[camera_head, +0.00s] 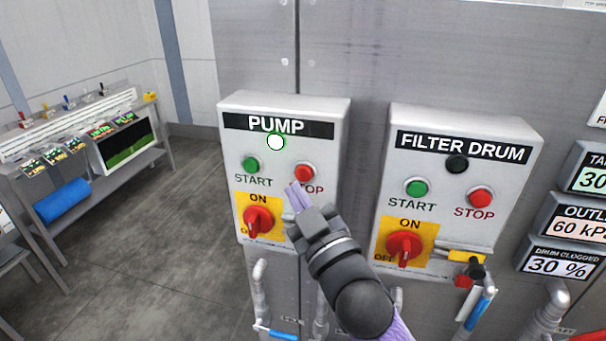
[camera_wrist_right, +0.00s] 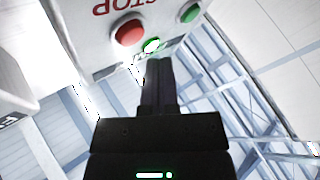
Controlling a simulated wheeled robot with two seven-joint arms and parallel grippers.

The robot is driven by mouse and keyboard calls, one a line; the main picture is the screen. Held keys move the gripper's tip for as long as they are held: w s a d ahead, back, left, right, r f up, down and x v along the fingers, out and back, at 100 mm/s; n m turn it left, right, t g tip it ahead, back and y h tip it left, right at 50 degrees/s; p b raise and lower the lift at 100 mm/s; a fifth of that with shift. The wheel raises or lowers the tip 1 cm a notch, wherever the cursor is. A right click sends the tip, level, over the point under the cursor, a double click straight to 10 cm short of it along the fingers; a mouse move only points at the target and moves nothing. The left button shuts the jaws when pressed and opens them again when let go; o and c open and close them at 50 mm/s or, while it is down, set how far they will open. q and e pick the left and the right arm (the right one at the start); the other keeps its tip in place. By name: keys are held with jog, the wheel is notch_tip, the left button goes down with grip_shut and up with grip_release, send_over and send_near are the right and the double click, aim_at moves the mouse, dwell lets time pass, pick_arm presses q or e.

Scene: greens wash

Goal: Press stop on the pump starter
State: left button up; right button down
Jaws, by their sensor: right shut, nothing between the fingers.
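The pump starter (camera_head: 236,124) is a grey box labelled PUMP, with a lit white-green lamp (camera_head: 275,142) under its label. It has a green START button (camera_head: 250,164), a red STOP button (camera_head: 304,172) and a red ON/OFF switch (camera_head: 258,220) on a yellow plate. My right gripper (camera_head: 295,190) is shut and empty, its fingertips just below the STOP button, covering part of the word STOP. In the right wrist view the red STOP button (camera_wrist_right: 128,32) is ahead and left of the shut fingers (camera_wrist_right: 158,66). I cannot tell whether they touch the box. My left gripper is not in view.
A similar FILTER DRUM box (camera_head: 458,125) with its own buttons stands to the right. Readout displays (camera_head: 580,222) hang further right. Pipes with a blue-handled valve (camera_head: 480,310) are below. A bench with a screen (camera_head: 125,145) stands far left, with open floor between.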

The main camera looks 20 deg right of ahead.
jog(key=shift+w+d, duration=0.3)
jog(key=shift+w, duration=0.2)
dwell(1.7)
jog(key=shift+w+d, duration=0.25)
jog(key=shift+w, duration=0.1)
jog(key=shift+w+d, duration=0.25)
jog(key=shift+w, duration=0.1)
dwell(0.7)
jog(key=shift+s, duration=0.1)
jog(key=shift+s+a+p, duration=0.45)
jog(key=shift+s+a, duration=0.05)
jog(key=shift+s, duration=0.1)
